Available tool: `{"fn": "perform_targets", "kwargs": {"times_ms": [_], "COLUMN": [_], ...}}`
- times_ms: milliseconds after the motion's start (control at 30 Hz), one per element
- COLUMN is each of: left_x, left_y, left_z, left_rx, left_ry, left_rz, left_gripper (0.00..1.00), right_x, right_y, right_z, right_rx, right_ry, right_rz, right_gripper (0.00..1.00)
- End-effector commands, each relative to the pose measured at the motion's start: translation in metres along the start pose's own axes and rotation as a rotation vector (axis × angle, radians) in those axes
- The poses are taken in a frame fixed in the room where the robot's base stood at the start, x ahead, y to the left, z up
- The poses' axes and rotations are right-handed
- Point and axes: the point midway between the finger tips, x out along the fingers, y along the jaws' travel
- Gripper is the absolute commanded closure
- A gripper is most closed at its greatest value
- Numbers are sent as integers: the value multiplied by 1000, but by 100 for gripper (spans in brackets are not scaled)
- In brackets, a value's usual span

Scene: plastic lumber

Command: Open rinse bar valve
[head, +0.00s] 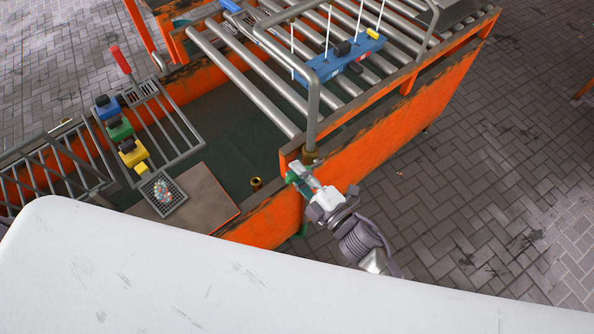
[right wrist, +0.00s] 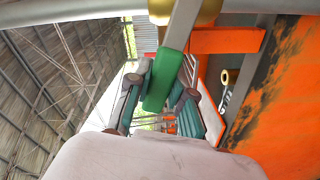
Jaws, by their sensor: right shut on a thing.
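The rinse bar (head: 313,105) is a grey metal pipe arching over the roller rack. Its near leg drops to a brass valve body (head: 310,157) at the corner of the orange tank. The valve's green handle (head: 291,177) shows beside the brass, mostly covered by my right gripper (head: 300,174). In the right wrist view the green handle (right wrist: 163,80) hangs on a grey lever below the brass fitting (right wrist: 190,12). My right gripper is shut on this green handle, its fingers on both sides. No water shows from the bar. My left gripper is not in view.
The orange tank wall (head: 400,130) is close beside my right gripper. A blue block with white rods (head: 340,60) sits on the rollers. Blue, green and yellow blocks (head: 120,130) and a red handle (head: 120,59) are at left. Paved floor (head: 480,200) at right is clear.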

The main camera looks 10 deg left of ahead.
Motion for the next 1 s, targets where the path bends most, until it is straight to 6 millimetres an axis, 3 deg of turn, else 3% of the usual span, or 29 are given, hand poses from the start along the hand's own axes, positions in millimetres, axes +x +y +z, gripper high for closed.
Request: {"fn": "perform_targets", "kwargs": {"times_ms": [100, 400, 1000], "left_x": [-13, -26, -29], "left_y": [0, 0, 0], "left_z": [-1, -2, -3], "left_rx": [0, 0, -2], "left_ry": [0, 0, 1], "left_rz": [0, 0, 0], "left_gripper": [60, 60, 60], "right_x": [0, 0, 0], "right_y": [9, 18, 19], "right_z": [0, 2, 4], "right_rx": [83, 237, 289], "right_ry": [-1, -2, -1], "right_rz": [-1, -2, -1], "right_gripper": [100, 100, 100]}}
